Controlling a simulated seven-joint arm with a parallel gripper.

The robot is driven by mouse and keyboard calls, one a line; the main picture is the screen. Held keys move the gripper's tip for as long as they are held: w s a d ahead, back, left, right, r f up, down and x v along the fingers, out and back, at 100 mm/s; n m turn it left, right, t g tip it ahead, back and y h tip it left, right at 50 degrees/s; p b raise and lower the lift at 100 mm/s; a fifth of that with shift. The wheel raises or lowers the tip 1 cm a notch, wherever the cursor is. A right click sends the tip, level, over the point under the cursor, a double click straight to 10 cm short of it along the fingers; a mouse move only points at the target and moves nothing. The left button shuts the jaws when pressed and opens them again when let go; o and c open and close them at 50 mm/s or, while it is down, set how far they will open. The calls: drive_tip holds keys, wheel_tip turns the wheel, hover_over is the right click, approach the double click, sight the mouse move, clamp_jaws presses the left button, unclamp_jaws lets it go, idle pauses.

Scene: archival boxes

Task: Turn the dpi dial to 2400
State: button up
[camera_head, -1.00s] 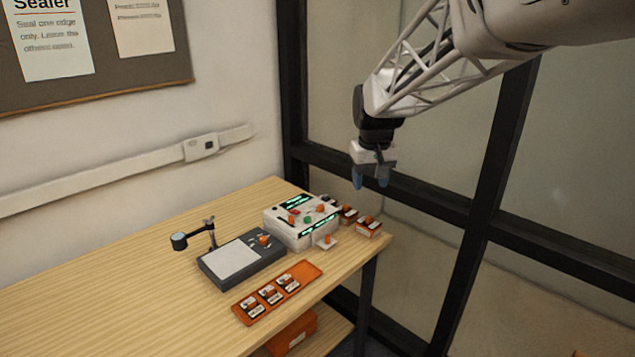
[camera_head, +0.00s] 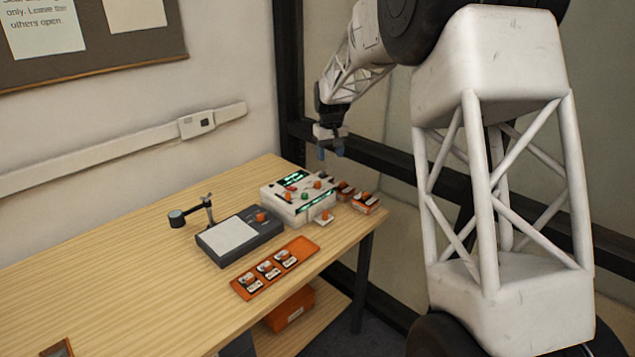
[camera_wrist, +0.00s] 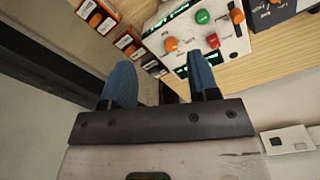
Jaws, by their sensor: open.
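I cannot read which knob is the dpi dial. A dark flat device (camera_head: 240,236) with a white pad carries one orange knob (camera_head: 261,216). Behind it to the right, a white control box (camera_head: 284,211) with lit green displays carries orange, green and red knobs. In the wrist view the box's orange knob (camera_wrist: 171,44), green knob (camera_wrist: 203,16), red knob (camera_wrist: 213,40) and another orange knob (camera_wrist: 237,16) show beyond my fingers. My gripper (camera_head: 330,152), also in the wrist view (camera_wrist: 160,78), is open and empty, above the table's back right corner, apart from the box.
An orange tray (camera_head: 246,293) with several small labelled items lies in front of the dark device. Small orange-and-white boxes (camera_head: 366,203) sit right of the control box. A small lamp-like stand (camera_head: 177,218) is at left. Dark window framing (camera_head: 390,163) runs behind my gripper.

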hover_over(317, 183)
drive_tip(key=shift+n, duration=0.4)
wheel_tip(317, 183, down, 8)
drive_tip(key=shift+w+d+r, duration=0.1)
drive_tip(key=shift+f, duration=3.95)
drive_tip(key=c, duration=0.9)
